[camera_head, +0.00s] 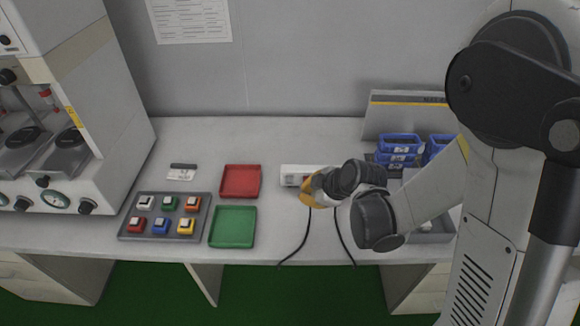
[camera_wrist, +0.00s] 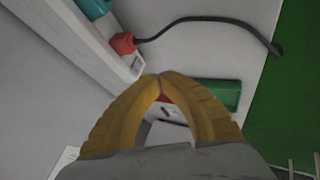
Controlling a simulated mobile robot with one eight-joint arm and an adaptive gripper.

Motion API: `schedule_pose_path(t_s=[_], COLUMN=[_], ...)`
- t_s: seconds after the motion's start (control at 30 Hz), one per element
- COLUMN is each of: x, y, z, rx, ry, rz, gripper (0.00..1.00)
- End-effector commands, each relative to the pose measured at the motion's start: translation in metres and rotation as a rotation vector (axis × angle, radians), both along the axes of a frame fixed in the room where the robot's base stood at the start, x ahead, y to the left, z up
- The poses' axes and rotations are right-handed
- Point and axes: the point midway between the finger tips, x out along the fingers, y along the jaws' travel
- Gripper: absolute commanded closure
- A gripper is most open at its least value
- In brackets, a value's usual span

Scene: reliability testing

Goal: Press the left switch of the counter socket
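The counter socket (camera_head: 292,171) is a white block at the back middle of the counter, partly hidden by my gripper (camera_head: 305,193) in the head view. In the wrist view the socket (camera_wrist: 88,48) runs along the upper left as a long white strip, with a red plug (camera_wrist: 123,43) and a teal plug (camera_wrist: 95,8) in it. A small pale patch beside the red plug may be the left switch; I cannot tell. In the wrist view my gripper (camera_wrist: 160,76) has its yellow fingertips together, near the socket's end. Contact with the socket cannot be told.
A red tray (camera_head: 240,181) and a green tray (camera_head: 233,227) lie left of the socket. A grey button box (camera_head: 165,230) stands farther left. Black cables (camera_head: 296,252) hang over the counter's front edge. Blue bins (camera_head: 398,152) stand behind my arm at the right.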

Motion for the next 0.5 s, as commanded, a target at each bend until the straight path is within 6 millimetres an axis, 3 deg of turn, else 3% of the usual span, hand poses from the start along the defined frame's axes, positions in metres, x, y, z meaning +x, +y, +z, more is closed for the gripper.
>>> schedule_pose_path(t_s=[0.5], x=[0.0044], y=[0.0042], z=[-0.0096], rx=[-0.002], ry=[-0.003], rz=[0.01], gripper=[1.0])
